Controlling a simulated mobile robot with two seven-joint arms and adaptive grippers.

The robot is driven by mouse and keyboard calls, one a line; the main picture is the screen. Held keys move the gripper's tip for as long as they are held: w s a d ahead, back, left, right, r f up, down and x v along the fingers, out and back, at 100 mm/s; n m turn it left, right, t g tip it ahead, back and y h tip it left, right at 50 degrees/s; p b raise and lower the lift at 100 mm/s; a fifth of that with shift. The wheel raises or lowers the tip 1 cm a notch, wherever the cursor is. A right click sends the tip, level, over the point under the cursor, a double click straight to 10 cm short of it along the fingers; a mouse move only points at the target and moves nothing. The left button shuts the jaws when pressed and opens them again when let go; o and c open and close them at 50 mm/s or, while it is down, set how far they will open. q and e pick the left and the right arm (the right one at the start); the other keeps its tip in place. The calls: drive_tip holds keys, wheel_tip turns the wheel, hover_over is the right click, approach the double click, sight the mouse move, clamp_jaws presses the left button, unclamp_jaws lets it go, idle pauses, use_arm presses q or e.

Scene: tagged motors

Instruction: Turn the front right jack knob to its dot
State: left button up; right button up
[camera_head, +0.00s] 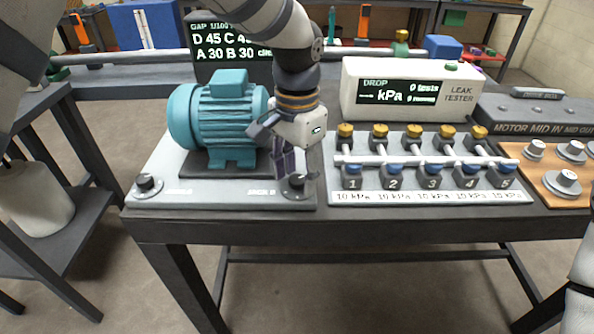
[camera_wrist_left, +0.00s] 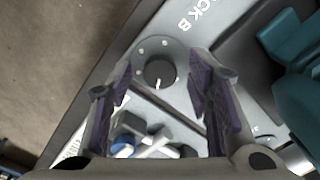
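The front right jack knob (camera_head: 296,183) is a dark round knob on the grey plate's front right corner, beside the "JACK B" label. In the left wrist view the knob (camera_wrist_left: 159,73) has a white pointer mark on its lower side, with several pale dots on the plate around it. I cannot tell which dot is its target. My left gripper (camera_head: 292,174) is directly above the knob, pointing down. In the wrist view its two purple-padded fingers (camera_wrist_left: 160,80) are apart, with the knob showing between them and clear of both. My right gripper is not in view.
A teal motor (camera_head: 218,115) stands on the plate (camera_head: 225,196) close behind my left gripper. A second knob (camera_head: 148,184) is at the plate's front left. The valve rack (camera_head: 430,197), with gold and blue knobs, is close on the right. A gap gauge (camera_head: 232,50) stands behind.

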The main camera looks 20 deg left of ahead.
sight(297, 179)
use_arm(q)
drive_tip(key=shift+r, duration=0.15)
wheel_tip(297, 179, up, 12)
idle(0.3)
